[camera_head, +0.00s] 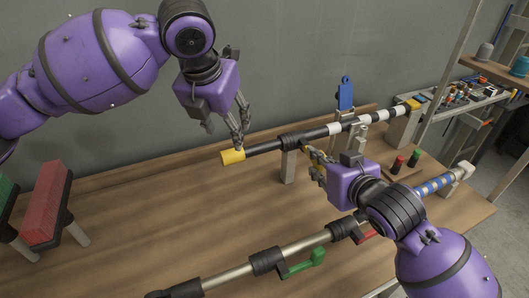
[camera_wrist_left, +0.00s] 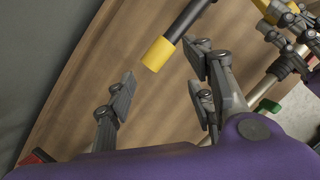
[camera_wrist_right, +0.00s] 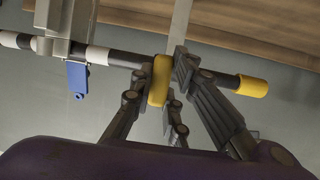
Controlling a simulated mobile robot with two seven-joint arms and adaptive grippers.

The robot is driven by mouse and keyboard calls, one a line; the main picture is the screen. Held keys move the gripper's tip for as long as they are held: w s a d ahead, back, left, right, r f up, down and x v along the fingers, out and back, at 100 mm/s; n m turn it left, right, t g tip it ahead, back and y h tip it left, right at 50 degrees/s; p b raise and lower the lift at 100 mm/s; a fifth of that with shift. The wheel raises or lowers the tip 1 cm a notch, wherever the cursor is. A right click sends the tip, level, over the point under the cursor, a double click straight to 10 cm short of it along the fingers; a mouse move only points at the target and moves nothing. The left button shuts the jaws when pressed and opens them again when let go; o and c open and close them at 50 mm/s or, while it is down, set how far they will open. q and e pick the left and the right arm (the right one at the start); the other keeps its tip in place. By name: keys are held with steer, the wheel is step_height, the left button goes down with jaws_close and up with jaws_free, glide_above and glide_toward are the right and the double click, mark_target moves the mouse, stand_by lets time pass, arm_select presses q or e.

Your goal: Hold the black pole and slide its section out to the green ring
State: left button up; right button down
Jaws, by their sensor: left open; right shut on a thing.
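The black pole (camera_head: 265,147) rests across grey stands, with a yellow end (camera_head: 232,157) at the left and white bands towards the right. My right gripper (camera_head: 312,157) is shut on a yellow lever by the pole's black collar (camera_head: 290,140). In the right wrist view this yellow lever (camera_wrist_right: 160,80) sits between the fingers. My left gripper (camera_head: 240,137) is open just above the yellow end. In the left wrist view the yellow end (camera_wrist_left: 158,54) shows beyond the open, empty fingers (camera_wrist_left: 165,95). I cannot make out a green ring.
A second pole (camera_head: 230,273) with a green lever (camera_head: 305,263) lies in front. A blue tag (camera_head: 345,93) stands behind the black pole. Red and green blocks (camera_head: 48,203) stand at the left. The table (camera_head: 150,215) is clear in the middle left.

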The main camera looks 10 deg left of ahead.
mark_target(235, 152)
arm_select(q)
steer(key=w+d+r+n+y, duration=0.15)
steer(key=d+n, duration=0.25)
steer(key=n, duration=1)
steer(key=a+f+n, duration=0.1)
steer(key=f+n, duration=0.3)
steer(key=w+a+f+n+g, duration=0.1)
steer(key=f+n, duration=0.2)
steer(key=n, duration=0.1)
steer(key=w+a+f+n, duration=0.1)
steer(key=f+n, duration=0.2)
steer(key=f, duration=0.1)
steer(key=shift+w+a+f+n+g+y, duration=0.1)
steer(key=shift+f+n+g+y, duration=0.2)
steer(key=shift+f+n, duration=0.1)
jaws_close()
